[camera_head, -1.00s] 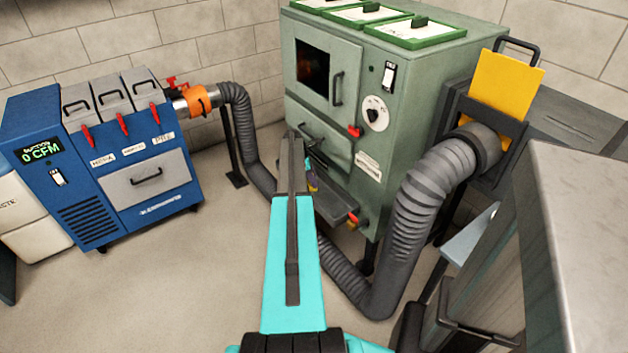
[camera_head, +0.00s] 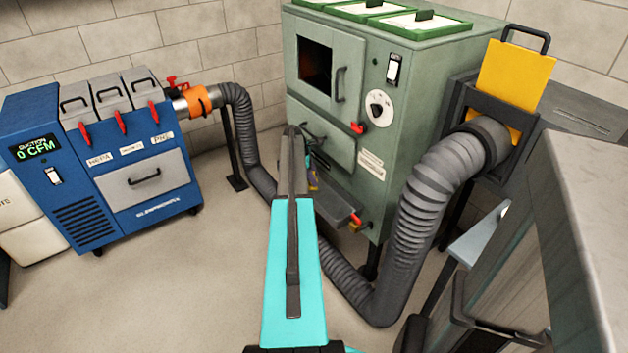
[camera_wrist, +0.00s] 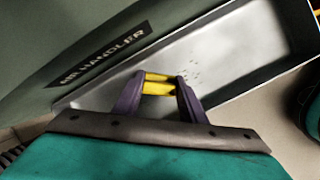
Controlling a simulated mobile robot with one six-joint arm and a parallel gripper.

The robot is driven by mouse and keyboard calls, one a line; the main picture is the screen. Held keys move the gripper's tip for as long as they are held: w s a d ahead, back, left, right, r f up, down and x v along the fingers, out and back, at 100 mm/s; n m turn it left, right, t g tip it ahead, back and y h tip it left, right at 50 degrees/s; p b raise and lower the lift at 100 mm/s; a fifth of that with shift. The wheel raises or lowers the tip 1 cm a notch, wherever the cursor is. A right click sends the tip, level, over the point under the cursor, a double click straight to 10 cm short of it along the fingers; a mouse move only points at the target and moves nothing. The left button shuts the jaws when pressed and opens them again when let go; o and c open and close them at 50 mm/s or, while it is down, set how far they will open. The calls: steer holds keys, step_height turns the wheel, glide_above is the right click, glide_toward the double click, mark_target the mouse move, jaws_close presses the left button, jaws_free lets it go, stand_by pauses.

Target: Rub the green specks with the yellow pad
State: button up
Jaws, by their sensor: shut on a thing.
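My gripper (camera_wrist: 159,79) has purple fingers and is shut on the yellow pad (camera_wrist: 157,88) in the wrist view. The pad is partly hidden by the fingers. It is over the grey tray (camera_wrist: 235,62); I cannot tell whether it touches the surface. Small specks (camera_wrist: 191,72) lie on the tray just beyond and to the right of the pad; they look dark here, and their green does not show. In the head view my arm hides most of the gripper, and the tray (camera_head: 336,208) juts from the front of the green cabinet (camera_head: 362,145).
The cabinet's side with the "AIR HANDLER" label (camera_wrist: 104,57) stands close to the left of the gripper. A thick grey hose (camera_head: 412,218) hangs right of the tray. A blue suction machine (camera_head: 100,175) reading 0 CFM is at left.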

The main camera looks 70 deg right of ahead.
steer(key=w+n, duration=0.1)
steer(key=n, duration=0.1)
steer(key=w+d+r+n, duration=0.1)
steer(key=n, duration=0.2)
steer(key=shift+w+d+r+n+h, duration=0.2)
steer(key=shift+w+n+h, duration=0.1)
steer(key=shift+w+n, duration=0.1)
steer(key=shift+s+p, duration=0.15)
steer(key=shift+p, duration=0.15)
steer(key=shift+s+a+p, duration=0.3)
steer(key=shift+s+a, duration=0.05)
steer(key=shift+s, duration=0.25)
steer(key=shift+s+a+p, duration=0.25)
steer(key=shift+s+a, duration=0.1)
steer(key=shift+s, duration=0.2)
steer(key=shift+s+a, duration=0.1)
steer(key=shift+s, duration=0.05)
steer(key=shift+s+a+r+p, duration=0.1)
steer(key=shift+s+a+p, duration=0.3)
steer(key=shift+s, duration=0.2)
steer(key=shift+s+a+f, duration=0.3)
steer(key=shift+s+a, duration=0.05)
steer(key=shift+s, duration=0.2)
steer(key=shift+s+a+p, duration=0.15)
steer(key=shift+p, duration=0.15)
